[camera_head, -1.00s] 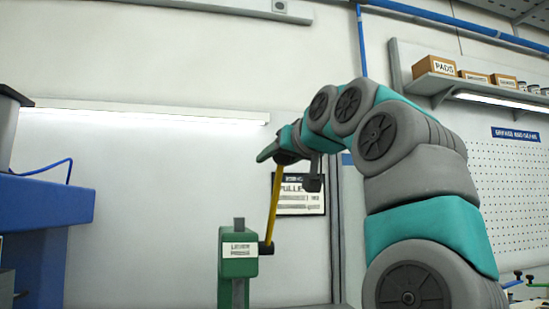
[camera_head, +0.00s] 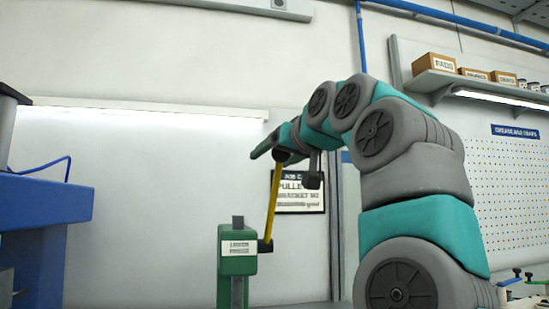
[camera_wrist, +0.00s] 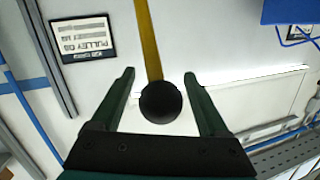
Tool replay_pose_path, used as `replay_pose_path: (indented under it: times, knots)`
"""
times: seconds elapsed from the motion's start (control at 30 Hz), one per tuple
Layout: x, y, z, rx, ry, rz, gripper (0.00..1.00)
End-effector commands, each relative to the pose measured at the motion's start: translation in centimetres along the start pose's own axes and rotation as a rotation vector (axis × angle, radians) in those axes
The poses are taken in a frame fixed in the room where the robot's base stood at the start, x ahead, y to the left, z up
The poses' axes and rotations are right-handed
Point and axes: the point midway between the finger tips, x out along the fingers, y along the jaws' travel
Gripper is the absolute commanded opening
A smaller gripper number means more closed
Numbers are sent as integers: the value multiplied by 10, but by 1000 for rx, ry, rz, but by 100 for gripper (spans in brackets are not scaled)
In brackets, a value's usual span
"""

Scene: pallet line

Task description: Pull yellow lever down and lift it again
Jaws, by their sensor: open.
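The yellow lever (camera_head: 272,205) rises from the side of a green lever press (camera_head: 237,264), tilted slightly to the right towards its top. A dark round knob (camera_wrist: 161,102) caps its upper end. In the head view my gripper (camera_head: 262,150) is at the lever's top, and it partly overlaps the knob. In the wrist view my gripper (camera_wrist: 158,88) is open, with one finger on each side of the knob and lever. Gaps show between both fingers and the knob, so it is not gripped.
A framed sign (camera_head: 299,194) hangs on the wall behind the lever. A blue machine (camera_head: 45,203) stands at the left. At the right are a shelf with boxes (camera_head: 441,64) and a pegboard (camera_head: 510,190). The space between the blue machine and the press looks clear.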

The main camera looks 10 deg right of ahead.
Motion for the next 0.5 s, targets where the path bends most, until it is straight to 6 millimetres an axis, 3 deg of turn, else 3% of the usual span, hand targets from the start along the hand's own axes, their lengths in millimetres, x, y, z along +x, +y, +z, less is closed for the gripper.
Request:
replay_pose_path:
  times: [0.27,0.5]
  knots:
    - [-20,1,0,0,2,0,78]
    - [-60,1,-1,0,6,2,78]
